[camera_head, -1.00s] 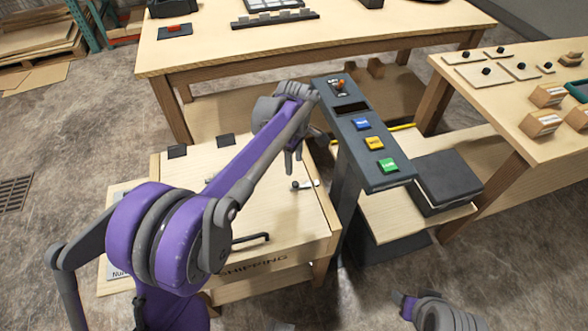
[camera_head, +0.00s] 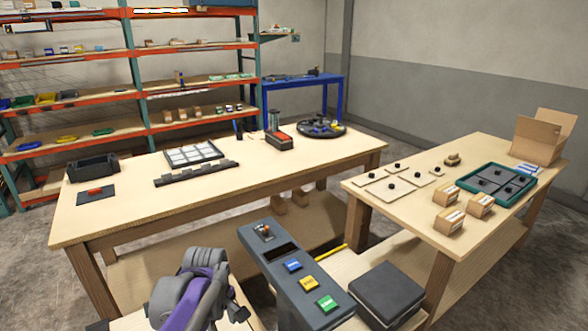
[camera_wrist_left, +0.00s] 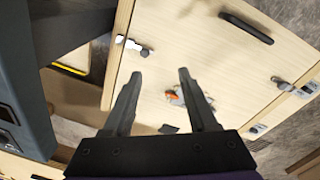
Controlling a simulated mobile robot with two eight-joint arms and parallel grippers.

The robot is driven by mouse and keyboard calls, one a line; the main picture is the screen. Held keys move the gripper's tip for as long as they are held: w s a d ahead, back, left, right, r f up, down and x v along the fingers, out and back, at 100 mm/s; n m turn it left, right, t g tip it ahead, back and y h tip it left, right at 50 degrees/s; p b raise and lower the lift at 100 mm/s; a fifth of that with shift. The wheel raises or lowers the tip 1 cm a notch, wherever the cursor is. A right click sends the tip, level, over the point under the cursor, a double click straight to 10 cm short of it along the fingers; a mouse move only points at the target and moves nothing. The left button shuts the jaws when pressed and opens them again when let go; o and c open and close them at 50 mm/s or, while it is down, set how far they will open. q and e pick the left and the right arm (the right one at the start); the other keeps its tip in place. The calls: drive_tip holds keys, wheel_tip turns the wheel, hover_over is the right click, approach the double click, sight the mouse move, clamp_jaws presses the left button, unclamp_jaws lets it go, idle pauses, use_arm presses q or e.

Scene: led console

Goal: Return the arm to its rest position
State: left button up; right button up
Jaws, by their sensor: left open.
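My left arm (camera_head: 190,292) shows at the bottom of the head view, folded low, just left of the grey console (camera_head: 285,268). My left gripper (camera_wrist_left: 159,74) is open in the left wrist view, with nothing between its two fingers. It points at a pale wooden surface (camera_wrist_left: 215,62) with a dark handle and metal latches. A small orange and grey item (camera_wrist_left: 174,97) lies on or beyond that surface; I cannot tell what it is. The console has a red-tipped lever, a dark slot, and blue, yellow and green buttons. My right gripper is not in view.
A long wooden table (camera_head: 120,225) stands behind the console. A second table (camera_head: 400,205) on the right holds small boxes and a teal tray (camera_head: 492,186). A dark box (camera_head: 385,293) sits right of the console. The console's dark side (camera_wrist_left: 18,95) is close at the wrist view's left.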

use_arm(q)
drive_tip(key=s+r+m+t+p, duration=0.1)
drive_tip(key=s+m+t+p, duration=0.1)
drive_tip(key=s+m, duration=0.4)
drive_tip(key=s+r+m+t+p, duration=0.1)
drive_tip(key=s+m, duration=0.5)
drive_tip(key=s, duration=0.8)
drive_tip(key=t+p, duration=0.1)
drive_tip(key=p, duration=0.1)
drive_tip(key=shift+s+a+r+p, duration=0.15)
drive_tip(key=shift+a+r+p, duration=0.1)
drive_tip(key=shift+p, duration=0.1)
